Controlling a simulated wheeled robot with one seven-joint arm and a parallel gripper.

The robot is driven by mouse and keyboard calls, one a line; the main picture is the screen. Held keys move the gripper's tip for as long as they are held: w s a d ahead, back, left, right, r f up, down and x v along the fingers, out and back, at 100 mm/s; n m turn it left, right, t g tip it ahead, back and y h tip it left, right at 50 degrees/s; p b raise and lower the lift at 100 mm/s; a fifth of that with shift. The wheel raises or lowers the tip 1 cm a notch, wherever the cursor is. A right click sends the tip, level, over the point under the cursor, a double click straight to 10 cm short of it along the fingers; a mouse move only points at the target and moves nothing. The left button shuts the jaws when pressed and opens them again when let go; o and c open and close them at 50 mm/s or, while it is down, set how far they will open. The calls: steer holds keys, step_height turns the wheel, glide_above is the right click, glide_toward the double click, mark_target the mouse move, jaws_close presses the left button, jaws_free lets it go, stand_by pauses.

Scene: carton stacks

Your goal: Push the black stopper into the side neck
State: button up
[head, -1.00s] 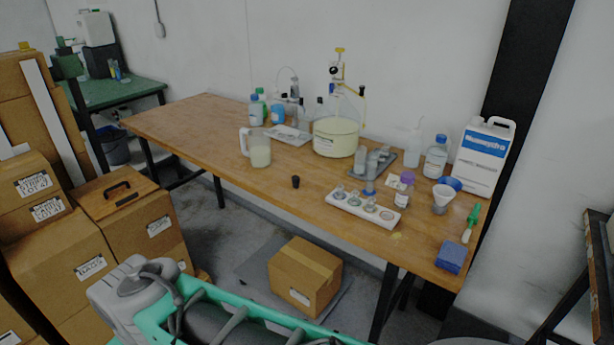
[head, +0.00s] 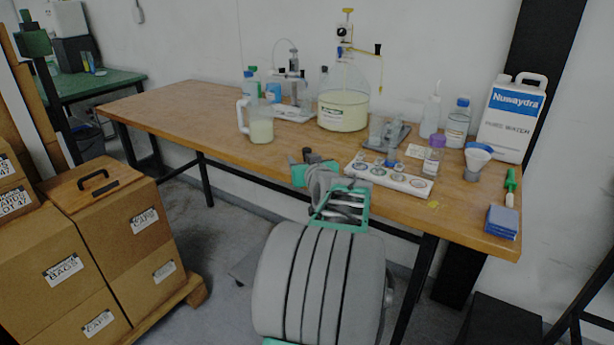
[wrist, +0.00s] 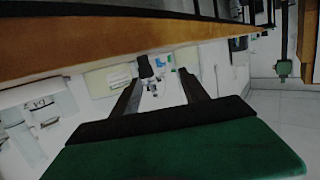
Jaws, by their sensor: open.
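The black stopper (head: 307,151) stands near the front edge of the wooden table in the head view, partly hidden by my gripper (head: 300,166). In the wrist view a dark piece (wrist: 145,66), seemingly the stopper, shows between and beyond the two dark fingers of my gripper (wrist: 156,86). The fingers are apart, and I see no grip on it. Clear glassware (head: 347,84) stands in the cream round pot (head: 342,119) at the back of the table, under a yellow-topped fitting. Its side neck is too small to make out.
A white rack (head: 388,179) with several round wells lies right of my gripper. A handled jug (head: 260,130) stands behind on the left. Bottles, a funnel and a white canister (head: 508,125) crowd the right end. The table's left part is clear. Cartons (head: 110,245) stand at left.

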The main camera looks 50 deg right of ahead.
mark_target(307, 152)
steer(key=d, duration=0.1)
steer(key=s+d+h, duration=0.1)
steer(key=d, duration=0.1)
steer(key=shift+d+r, duration=0.1)
steer(key=x, duration=0.6)
steer(key=shift+w+f, duration=0.4)
steer(key=shift+w, duration=0.05)
jaws_close()
